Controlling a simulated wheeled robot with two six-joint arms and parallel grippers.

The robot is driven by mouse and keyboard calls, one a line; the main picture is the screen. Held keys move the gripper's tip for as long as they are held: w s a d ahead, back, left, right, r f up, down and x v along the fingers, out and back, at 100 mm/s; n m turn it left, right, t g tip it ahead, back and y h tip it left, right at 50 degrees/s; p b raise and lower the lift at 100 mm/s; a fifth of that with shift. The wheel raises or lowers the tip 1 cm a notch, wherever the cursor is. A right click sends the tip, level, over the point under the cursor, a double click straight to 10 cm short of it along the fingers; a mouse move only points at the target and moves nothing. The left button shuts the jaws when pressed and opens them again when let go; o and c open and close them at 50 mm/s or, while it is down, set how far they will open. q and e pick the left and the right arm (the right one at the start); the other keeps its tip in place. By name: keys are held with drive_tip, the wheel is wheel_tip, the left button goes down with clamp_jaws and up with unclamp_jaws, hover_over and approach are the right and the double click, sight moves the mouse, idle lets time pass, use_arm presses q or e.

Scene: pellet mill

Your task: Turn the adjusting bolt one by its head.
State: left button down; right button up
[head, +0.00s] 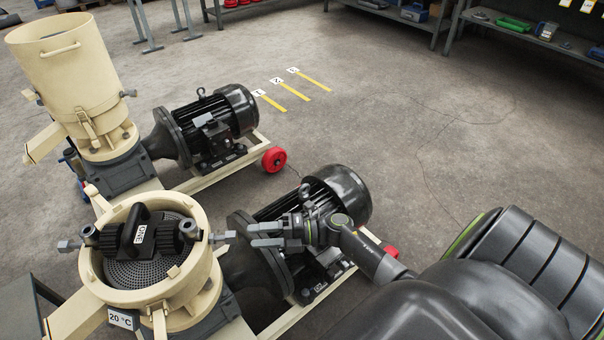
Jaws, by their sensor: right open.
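The near cream pellet mill has an open round chamber (92,272) with a perforated die (150,268) inside. A black roller head (138,238) with a white lettered label sits across it. One grey adjusting bolt (222,237) sticks out on the right side of the chamber, and another (70,245) on the left. I cannot read which is number one. My right gripper (252,235) is open and empty, its fingers pointing left at the right bolt's head. A small gap seems to separate them. My left gripper is not in view.
The near mill's black motor (340,190) lies behind and below my right gripper. A second mill with a tall cream hopper (70,75) and black motor (225,108) stands farther back. Yellow floor strips (295,91) and shelving (450,25) lie beyond.

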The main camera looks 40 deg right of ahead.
use_arm(q)
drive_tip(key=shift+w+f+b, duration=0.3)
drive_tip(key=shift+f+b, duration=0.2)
drive_tip(key=shift+b, duration=0.25)
use_arm(e)
drive_tip(key=v, duration=1)
drive_tip(key=shift+s+d, duration=0.15)
drive_tip(key=shift+d, duration=0.15)
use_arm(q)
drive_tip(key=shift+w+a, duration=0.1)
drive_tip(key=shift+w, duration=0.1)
